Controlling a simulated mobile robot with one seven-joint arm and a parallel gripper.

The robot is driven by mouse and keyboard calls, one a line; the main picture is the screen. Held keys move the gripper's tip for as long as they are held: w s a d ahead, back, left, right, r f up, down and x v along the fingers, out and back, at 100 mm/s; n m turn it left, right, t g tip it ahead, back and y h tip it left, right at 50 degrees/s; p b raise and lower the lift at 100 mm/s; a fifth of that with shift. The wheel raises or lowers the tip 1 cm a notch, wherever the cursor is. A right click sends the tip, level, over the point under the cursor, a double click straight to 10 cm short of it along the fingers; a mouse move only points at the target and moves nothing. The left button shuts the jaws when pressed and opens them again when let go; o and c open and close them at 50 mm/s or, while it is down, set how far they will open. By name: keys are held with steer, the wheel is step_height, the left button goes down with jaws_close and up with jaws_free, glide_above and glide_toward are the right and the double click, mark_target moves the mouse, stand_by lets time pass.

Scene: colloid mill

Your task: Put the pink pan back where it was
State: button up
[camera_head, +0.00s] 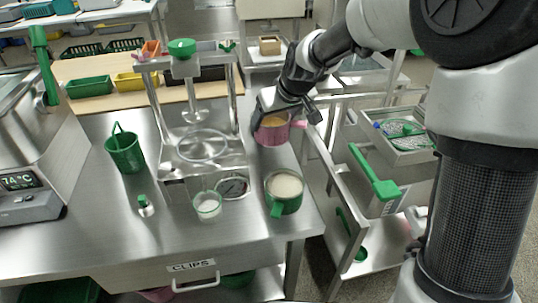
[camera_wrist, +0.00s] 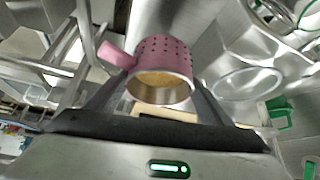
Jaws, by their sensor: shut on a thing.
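The pink pan (camera_head: 272,132) is at the right side of the steel table in the head view, with its handle pointing right. In the wrist view the pink pan (camera_wrist: 162,62) sits between the two fingers, its perforated-looking wall facing me and yellowish-brown contents or bottom showing inside. Its handle points to the left there. My gripper (camera_head: 270,112) is shut on the pan from above and behind. I cannot tell whether the pan touches the table or hangs just above it.
A green pot (camera_head: 284,192) with pale contents stands in front of the pan. A steel mill frame (camera_head: 200,150) stands to its left, with a glass beaker (camera_head: 207,206) before it.

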mark_target(280, 137)
step_height(280, 137, down, 9)
steer(key=shift+f+b, duration=0.15)
steer(key=shift+b, duration=0.8)
steer(key=shift+f, duration=0.15)
steer(key=o, duration=1.4)
steer(key=shift+c, duration=0.2)
steer(key=shift+s+d+r, duration=0.1)
steer(key=shift+d+r, duration=0.05)
steer(key=shift+r, duration=0.25)
steer(key=p+v, duration=0.2)
steer(key=v, duration=0.9)
steer(key=shift+s+r+p, duration=0.1)
steer(key=shift+r+p, duration=0.05)
steer(key=shift+p, duration=0.15)
